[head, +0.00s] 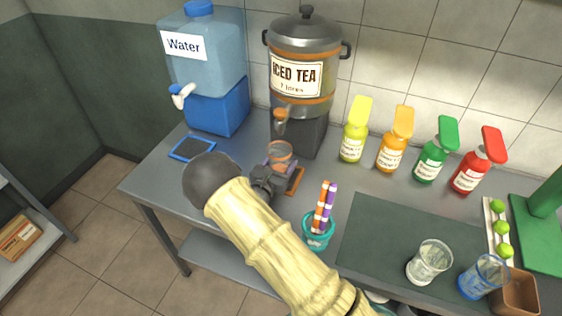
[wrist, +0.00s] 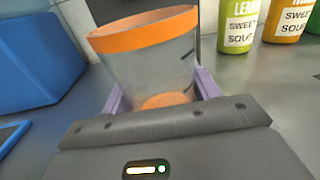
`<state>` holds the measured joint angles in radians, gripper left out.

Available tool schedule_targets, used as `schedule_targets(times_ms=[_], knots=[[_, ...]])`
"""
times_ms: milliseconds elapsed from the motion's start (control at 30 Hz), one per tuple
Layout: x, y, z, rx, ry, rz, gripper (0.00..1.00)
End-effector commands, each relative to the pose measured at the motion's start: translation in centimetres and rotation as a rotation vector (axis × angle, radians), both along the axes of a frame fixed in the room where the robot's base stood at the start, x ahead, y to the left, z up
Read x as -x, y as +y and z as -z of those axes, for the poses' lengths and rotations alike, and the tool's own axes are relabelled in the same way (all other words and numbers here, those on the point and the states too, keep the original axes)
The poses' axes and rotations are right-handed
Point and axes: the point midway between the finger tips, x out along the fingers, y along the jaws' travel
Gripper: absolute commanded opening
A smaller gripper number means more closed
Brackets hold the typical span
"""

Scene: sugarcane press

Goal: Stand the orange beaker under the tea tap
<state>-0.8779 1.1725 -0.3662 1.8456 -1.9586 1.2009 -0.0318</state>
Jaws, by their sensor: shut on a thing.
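The orange beaker (wrist: 150,62) is clear with an orange rim and an orange base, and it stands upright between the purple fingers of my gripper (wrist: 155,95). My gripper is shut on it. In the head view the beaker (head: 280,152) is just below the tea tap (head: 280,118) of the steel iced tea urn (head: 297,75). An orange-edged mat (head: 296,181) lies in front of the urn's stand, partly hidden by my gripper. I cannot tell whether the beaker's base touches the mat.
A blue water dispenser (head: 217,105) with a blue-edged mat (head: 192,148) stands left. Several syrup bottles (head: 393,152) line the wall at right. A teal cup of straws (head: 318,233) is right of my arm. Two glasses (head: 428,262) stand on a dark mat at front right.

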Motion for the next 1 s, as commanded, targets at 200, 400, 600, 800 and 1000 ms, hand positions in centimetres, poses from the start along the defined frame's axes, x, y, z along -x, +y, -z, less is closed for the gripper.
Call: schedule_targets(times_ms=[200, 400, 600, 800, 1000], knots=[[-0.04, -0.10, -0.03, -0.001, -0.002, 0.002, 0.30], [-0.03, -0.07, 0.48, 0.000, -0.001, 0.001, 0.30], [-0.02, -0.07, 0.35, -0.001, 0.000, 0.001, 0.82], [-0.02, -0.06, 0.28, -0.001, 0.000, 0.002, 0.82], [0.84, 0.49, 0.05, -0.001, 0.000, -0.002, 0.82]])
